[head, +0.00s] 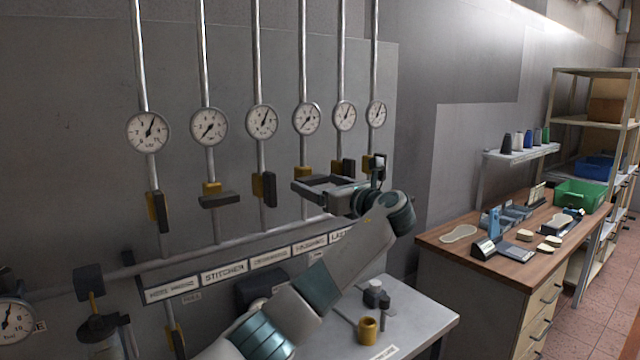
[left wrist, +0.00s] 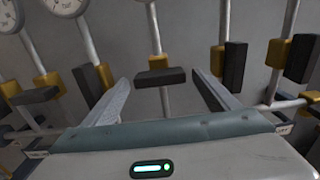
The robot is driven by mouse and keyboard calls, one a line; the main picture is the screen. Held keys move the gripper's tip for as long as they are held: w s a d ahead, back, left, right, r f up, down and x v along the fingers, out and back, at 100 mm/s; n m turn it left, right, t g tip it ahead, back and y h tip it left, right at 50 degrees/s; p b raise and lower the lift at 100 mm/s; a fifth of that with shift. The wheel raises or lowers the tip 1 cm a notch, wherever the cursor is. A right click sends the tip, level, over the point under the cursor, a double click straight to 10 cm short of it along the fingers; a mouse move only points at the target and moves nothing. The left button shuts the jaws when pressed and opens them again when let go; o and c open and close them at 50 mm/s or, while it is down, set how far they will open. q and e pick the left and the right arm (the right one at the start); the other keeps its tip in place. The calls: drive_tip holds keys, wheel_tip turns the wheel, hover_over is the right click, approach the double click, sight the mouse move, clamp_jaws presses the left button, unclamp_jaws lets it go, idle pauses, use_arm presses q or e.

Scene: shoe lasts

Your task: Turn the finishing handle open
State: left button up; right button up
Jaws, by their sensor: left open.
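The finishing handle is a dark bar lying crosswise under a yellow valve body (head: 303,172), on the fourth pipe from the left, above the FINISHING label (head: 310,245). In the left wrist view the bar (left wrist: 160,77) lies level, ahead of and between my fingers. My left gripper (head: 312,187) is open in front of this valve; in the left wrist view its fingers (left wrist: 163,95) stand either side of the bar, with nothing held. In the head view the gripper covers most of the bar. My right gripper is not in view.
Neighbouring handles hang upright: the third (head: 264,188) on the left and the fifth (head: 348,167) on the right. The second handle (head: 218,200) lies crosswise. Round gauges (head: 306,118) sit above. A small table (head: 425,322) with a brass cup (head: 368,330) stands below; a workbench (head: 470,250) is at right.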

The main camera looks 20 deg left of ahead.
use_arm(q)
drive_tip(key=c, duration=1.1)
drive_tip(key=shift+o, duration=0.2)
